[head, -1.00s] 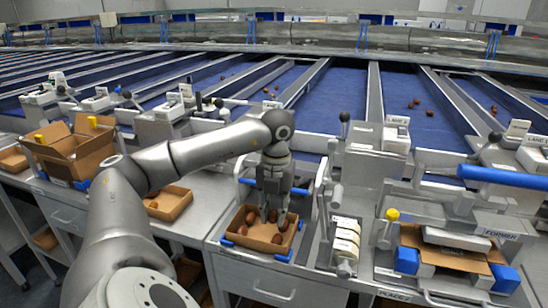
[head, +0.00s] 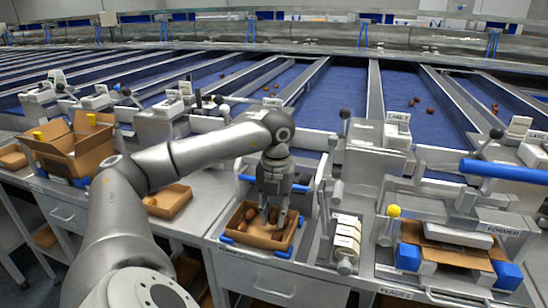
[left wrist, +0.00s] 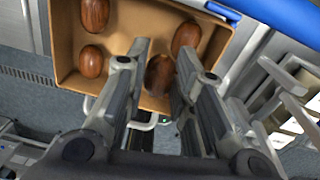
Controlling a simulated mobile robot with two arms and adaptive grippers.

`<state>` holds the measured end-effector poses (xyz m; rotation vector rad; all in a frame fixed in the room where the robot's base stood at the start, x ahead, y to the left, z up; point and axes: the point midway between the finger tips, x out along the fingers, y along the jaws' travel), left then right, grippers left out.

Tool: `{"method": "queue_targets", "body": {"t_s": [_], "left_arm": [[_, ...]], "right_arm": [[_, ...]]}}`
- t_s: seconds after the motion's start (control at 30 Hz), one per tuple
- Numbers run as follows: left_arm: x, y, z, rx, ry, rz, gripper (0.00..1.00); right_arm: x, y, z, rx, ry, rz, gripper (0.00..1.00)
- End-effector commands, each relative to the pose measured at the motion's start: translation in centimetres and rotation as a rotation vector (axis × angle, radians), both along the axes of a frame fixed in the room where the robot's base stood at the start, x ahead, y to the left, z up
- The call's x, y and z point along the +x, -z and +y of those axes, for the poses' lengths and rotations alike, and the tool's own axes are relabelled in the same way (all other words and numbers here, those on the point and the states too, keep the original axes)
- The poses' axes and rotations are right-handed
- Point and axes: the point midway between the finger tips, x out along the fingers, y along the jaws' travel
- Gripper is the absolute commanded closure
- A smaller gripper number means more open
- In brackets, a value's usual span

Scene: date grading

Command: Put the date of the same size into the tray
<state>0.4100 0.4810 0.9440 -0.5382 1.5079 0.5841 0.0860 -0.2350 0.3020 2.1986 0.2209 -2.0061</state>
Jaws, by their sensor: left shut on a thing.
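A cardboard tray (head: 262,243) with brown dates sits in a blue-cornered holder at the front of the bench; it fills the top of the left wrist view (left wrist: 128,12). My left gripper (head: 273,222) points down into this tray. In the left wrist view its two fingers (left wrist: 164,60) are on either side of a brown date (left wrist: 159,76), and it is shut on it. Other dates lie around it: one at the top left (left wrist: 95,14), one at the left (left wrist: 91,61) and one at the right (left wrist: 186,37). My right gripper is not seen.
Another cardboard tray (head: 180,201) with a date stands to the left, beside a larger open carton (head: 70,160). Levers and a white-labelled block (head: 345,240) stand close on the right. Blue lanes behind hold scattered dates (head: 417,100).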

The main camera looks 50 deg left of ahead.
Motion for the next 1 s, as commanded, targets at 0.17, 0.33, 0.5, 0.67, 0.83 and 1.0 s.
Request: {"method": "queue_targets", "body": {"t_s": [0.17, 0.33, 0.5, 0.67, 0.83, 1.0], "left_arm": [[-0.01, 0.34, 0.01, 0.0, 0.0, 0.0, 0.88], [-0.01, 0.59, 0.01, 0.0, 0.0, 0.0, 0.88], [0.0, 0.85, 0.0, 0.0, 0.0, 0.0, 0.88], [-0.01, 1.03, 0.01, 0.0, 0.0, 0.0, 0.88], [-0.01, 0.98, 0.01, 0.0, 0.0, 0.0, 0.88], [-0.01, 0.98, 0.01, 0.0, 0.0, 0.0, 0.57]], "right_arm": [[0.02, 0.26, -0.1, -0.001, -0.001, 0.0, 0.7], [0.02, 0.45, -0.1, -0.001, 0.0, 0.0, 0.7], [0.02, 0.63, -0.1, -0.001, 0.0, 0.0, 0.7], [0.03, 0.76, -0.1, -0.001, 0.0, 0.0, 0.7], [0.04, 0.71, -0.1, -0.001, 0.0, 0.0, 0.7], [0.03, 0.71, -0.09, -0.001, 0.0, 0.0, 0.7]]}}
